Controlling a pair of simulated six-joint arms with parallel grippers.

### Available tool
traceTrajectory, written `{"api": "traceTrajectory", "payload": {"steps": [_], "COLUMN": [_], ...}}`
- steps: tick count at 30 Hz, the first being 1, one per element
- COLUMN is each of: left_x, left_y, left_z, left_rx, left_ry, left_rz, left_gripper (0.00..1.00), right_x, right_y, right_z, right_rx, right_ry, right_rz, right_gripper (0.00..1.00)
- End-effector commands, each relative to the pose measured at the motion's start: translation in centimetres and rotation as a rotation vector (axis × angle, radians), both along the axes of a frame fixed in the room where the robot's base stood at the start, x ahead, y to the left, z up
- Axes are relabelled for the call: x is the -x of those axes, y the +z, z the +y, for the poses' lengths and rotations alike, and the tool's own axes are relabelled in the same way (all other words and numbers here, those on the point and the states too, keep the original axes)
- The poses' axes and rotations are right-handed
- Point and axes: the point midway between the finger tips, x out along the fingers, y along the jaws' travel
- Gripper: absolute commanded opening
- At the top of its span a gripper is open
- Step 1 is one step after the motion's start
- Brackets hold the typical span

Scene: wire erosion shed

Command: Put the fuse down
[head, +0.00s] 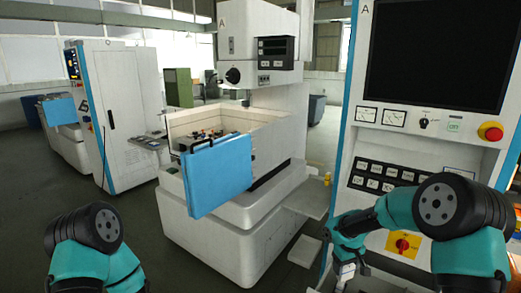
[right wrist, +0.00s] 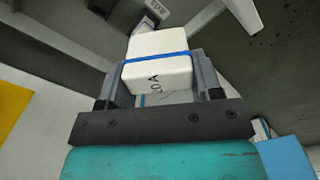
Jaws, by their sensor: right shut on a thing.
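The fuse (right wrist: 158,75) is a small white block with a blue band around it and dark lettering, partly readable as "0A", on the face toward the right wrist camera. My right gripper (right wrist: 158,62) is shut on it, with one grey finger on each side. In the head view, my right arm reaches down at the lower right, in front of the large control cabinet (head: 430,145).
The cabinet has a red stop button (head: 490,132) and a yellow-plated red switch (head: 403,244) close to my right arm. A white erosion machine (head: 225,240) with a blue panel (head: 217,175) stands in the middle. Dark floor lies open at left.

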Motion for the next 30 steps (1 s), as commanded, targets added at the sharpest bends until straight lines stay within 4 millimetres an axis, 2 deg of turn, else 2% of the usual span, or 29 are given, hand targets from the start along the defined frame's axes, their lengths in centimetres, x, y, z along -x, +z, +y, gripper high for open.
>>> {"api": "traceTrajectory", "payload": {"steps": [6, 15, 21, 30], "left_x": [0.0, 0.0, 0.0, 0.0], "left_y": [0.0, 0.0, 0.0, 0.0], "left_z": [0.0, 0.0, 0.0, 0.0], "left_rx": [0.000, 0.000, 0.000, 0.000], "left_ry": [0.000, 0.000, 0.000, 0.000], "left_rz": [0.000, 0.000, 0.000, 0.000], "left_gripper": [0.42, 0.42, 0.42, 0.42], "right_x": [1.2, 3.2, 3.9, 3.9], "right_y": [2.4, 5.1, 5.9, 5.9], "right_z": [3.4, 7.2, 8.3, 8.4], "right_rx": [-0.001, 0.003, 0.004, 0.004], "right_ry": [-0.225, -0.521, -0.615, -0.625], "right_rz": [-0.001, 0.000, 0.000, 0.001], "right_gripper": [0.34, 0.34, 0.34, 0.34]}}
